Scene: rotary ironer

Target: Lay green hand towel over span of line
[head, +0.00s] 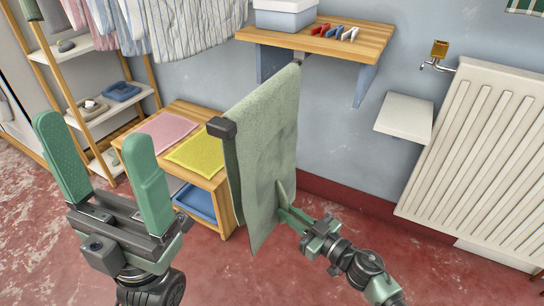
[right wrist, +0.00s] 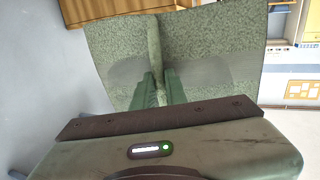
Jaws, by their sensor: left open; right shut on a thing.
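The green hand towel (head: 265,140) hangs draped over a span that runs out from below the wall shelf to a dark end block (head: 222,128). The towel covers the line itself. A long flap hangs on the near side, and a narrow strip of the other flap shows at the left. My right gripper (head: 284,207) is shut on the near flap, low down; the right wrist view shows the cloth (right wrist: 208,45) pinched into a fold between the fingers (right wrist: 160,88). My left gripper (head: 95,135) is open and empty, left of the towel.
A wooden bench (head: 215,180) with a pink cloth (head: 160,133) and a yellow cloth (head: 196,151) stands behind the towel. A wall shelf (head: 350,38) holds a box (head: 285,18) and several pegs (head: 335,32). A radiator (head: 480,150) is at the right.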

